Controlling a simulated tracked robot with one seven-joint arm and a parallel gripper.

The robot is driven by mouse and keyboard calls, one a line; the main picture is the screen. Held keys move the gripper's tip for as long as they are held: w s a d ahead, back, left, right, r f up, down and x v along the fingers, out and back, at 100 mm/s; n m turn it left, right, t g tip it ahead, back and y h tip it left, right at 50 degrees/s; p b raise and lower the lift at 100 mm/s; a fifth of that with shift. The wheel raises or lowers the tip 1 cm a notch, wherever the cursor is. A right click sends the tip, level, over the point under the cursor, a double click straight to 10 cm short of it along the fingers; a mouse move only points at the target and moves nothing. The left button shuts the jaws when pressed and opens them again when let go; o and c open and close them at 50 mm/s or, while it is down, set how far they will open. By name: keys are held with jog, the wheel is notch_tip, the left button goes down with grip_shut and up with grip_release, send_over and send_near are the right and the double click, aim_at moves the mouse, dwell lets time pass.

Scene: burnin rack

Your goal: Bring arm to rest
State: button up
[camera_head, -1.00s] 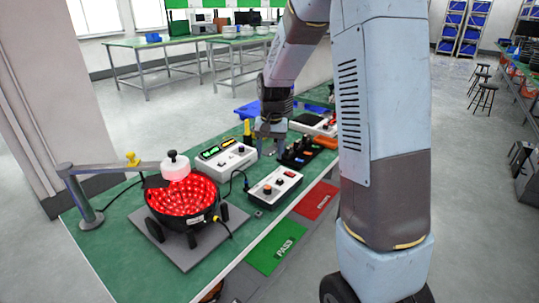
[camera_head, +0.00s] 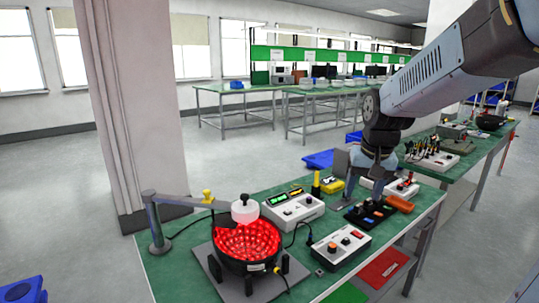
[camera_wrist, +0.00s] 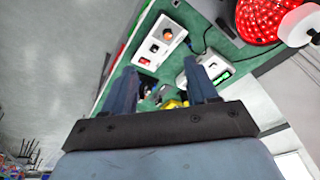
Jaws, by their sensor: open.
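My arm reaches in from the upper right in the head view, bent down over the green-topped bench (camera_head: 207,288). My gripper (camera_head: 362,190) points down above the bench's back part, near a black block with coloured knobs (camera_head: 370,213). In the wrist view my gripper (camera_wrist: 160,66) shows two blue-grey fingers spread apart, with nothing held between them. The bench equipment shows between and beyond the fingers. Whether the fingertips touch anything on the bench cannot be told.
On the bench stand a red-filled bowl feeder (camera_head: 248,242), a white box with a green display (camera_head: 292,210), a white control box with knobs (camera_head: 341,245) and a grey post (camera_head: 155,224). Another equipment bench stands behind at right. Floor left of the bench is mostly clear.

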jog(key=s+r+n+t, duration=0.1)
jog(key=s+r, duration=0.1)
jog(key=s, duration=0.6)
jog(key=s+r+t, duration=0.1)
jog(key=s+r, duration=0.1)
jog(key=s, duration=0.6)
jog(key=shift+d+r+n+t, duration=0.4)
dwell(1.1)
